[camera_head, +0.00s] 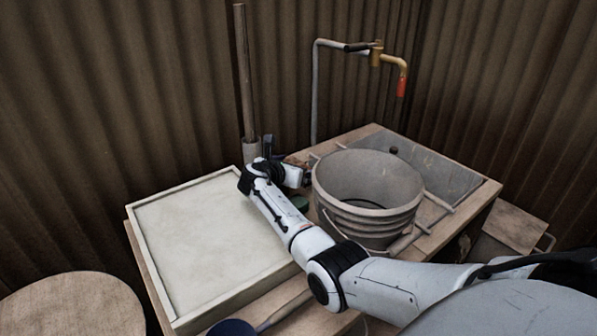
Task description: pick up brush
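I cannot make out a brush clearly. My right arm comes in from the right, bends at the front of the bench and reaches up and left. My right gripper (283,160) is at the back of the bench, between the pale tray and the bucket. It is seen from behind, and its wrist hides much of its fingers and whatever is near them. I cannot tell if it is open or holds anything. A small dark green round item (299,202) shows partly between my forearm and the bucket. My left gripper is not in view.
A grey ribbed bucket (370,222) stands right of my gripper. A pale framed tray (205,235) lies left. A wooden pole (244,75) stands upright behind. A tap (376,56) rises at the back. A blue scoop-like item (233,328) lies in front. A round wooden top (72,308) is lower left.

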